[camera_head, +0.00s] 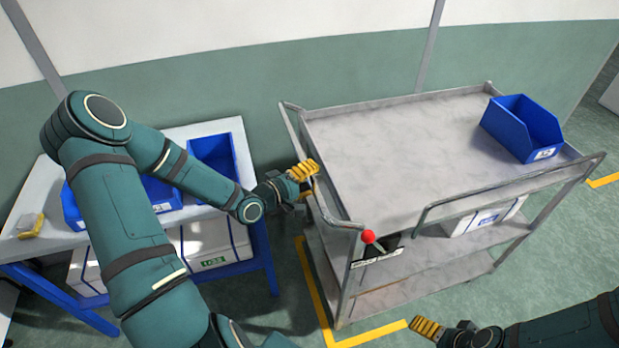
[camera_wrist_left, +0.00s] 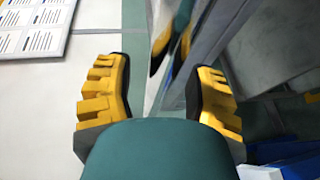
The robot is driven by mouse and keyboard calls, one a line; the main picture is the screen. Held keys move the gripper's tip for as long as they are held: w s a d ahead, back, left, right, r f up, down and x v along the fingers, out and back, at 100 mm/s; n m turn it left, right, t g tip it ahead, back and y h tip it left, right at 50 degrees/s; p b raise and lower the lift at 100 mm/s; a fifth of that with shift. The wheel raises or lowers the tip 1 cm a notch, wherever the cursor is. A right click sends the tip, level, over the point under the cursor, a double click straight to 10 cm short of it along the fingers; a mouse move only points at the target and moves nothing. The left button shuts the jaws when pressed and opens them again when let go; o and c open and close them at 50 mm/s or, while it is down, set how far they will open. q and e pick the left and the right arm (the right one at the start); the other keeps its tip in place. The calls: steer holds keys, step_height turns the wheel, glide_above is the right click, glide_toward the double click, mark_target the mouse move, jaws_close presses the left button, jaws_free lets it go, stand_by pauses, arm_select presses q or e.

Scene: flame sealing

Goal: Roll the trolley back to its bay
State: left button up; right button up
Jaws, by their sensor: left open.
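The grey metal trolley (camera_head: 400,150) stands right of centre in the head view, with a handle rail (camera_head: 292,135) along its left end. A red-knobbed lever (camera_head: 368,237) is at its near left corner. Yellow floor lines (camera_head: 318,295) run beside and in front of its near left leg, which stands close inside their corner. My left gripper (camera_head: 303,172) is open at the left handle rail. In the left wrist view, a metal part (camera_wrist_left: 172,60) shows between its fingers; contact is unclear. My right gripper (camera_head: 428,329) is low, in front of the trolley; its jaw opening is unclear.
A blue bin (camera_head: 522,128) sits on the trolley's top right, and a white box (camera_head: 484,217) is on a lower shelf. A blue-legged table (camera_head: 228,126) with blue bins stands at left. The wall is behind. Open floor (camera_head: 560,260) lies right.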

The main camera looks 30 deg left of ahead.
arm_select(q)
jaws_close()
stand_by(0.3)
